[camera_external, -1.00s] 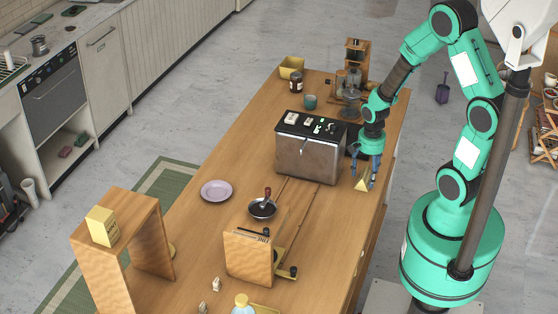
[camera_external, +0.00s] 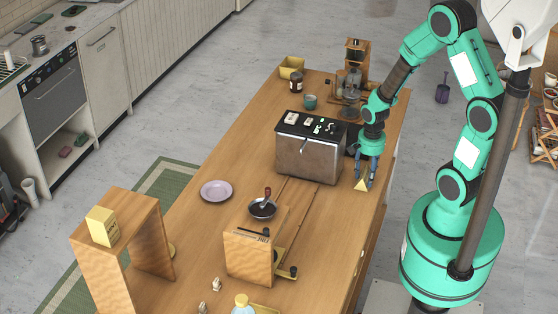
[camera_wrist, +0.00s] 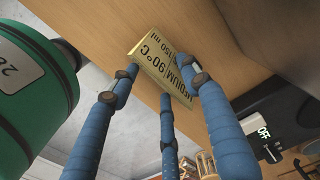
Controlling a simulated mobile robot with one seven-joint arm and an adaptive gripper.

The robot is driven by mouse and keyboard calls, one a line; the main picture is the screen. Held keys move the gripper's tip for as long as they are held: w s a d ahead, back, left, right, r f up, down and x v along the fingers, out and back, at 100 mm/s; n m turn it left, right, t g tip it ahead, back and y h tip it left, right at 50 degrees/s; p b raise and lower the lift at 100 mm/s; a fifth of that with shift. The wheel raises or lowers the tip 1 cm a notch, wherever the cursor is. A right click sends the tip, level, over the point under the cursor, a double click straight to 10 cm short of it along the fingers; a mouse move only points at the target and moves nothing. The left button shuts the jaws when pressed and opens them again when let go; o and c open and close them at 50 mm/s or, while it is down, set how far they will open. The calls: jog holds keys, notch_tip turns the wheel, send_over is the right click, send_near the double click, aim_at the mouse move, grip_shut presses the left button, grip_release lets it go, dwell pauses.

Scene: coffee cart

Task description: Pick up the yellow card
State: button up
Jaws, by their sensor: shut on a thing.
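The yellow card (camera_external: 361,186) is a small yellow tent-like piece near the right edge of the wooden counter, in front of the steel machine. In the wrist view the card (camera_wrist: 160,62) shows dark print, including "90°C", "150 ml" and "MEDIUM". My gripper (camera_external: 366,178) points down over it, with its blue fingers shut on it. In the wrist view the fingertips of my gripper (camera_wrist: 162,84) are around the card's edges. The fingers hide part of the card in the external view. I cannot tell whether its base still touches the counter.
The steel coffee machine (camera_external: 308,158) stands just left of my gripper. The wooden counter (camera_external: 330,240) is fairly clear in front of it. A wooden stand (camera_external: 249,257), a dark bowl (camera_external: 261,209) and a lilac plate (camera_external: 216,190) lie further left.

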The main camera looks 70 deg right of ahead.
aim_at(367, 174)
jog(key=shift+r, duration=0.15)
jog(key=shift+r, duration=0.6)
notch_tip(367, 174, up, 2)
jog(key=shift+r+p, duration=0.1)
jog(key=shift+p, duration=0.4)
jog(key=s+a, duration=0.2)
jog(key=s, duration=0.2)
jog(key=s+a+r+p, duration=0.1)
jog(key=s+a, duration=0.2)
jog(key=s, duration=0.2)
jog(key=s+a, duration=0.3)
jog(key=s, duration=0.1)
jog(key=shift+s+a+r+p, duration=0.15)
jog(key=shift+s+p, duration=0.2)
jog(key=shift+s, duration=0.05)
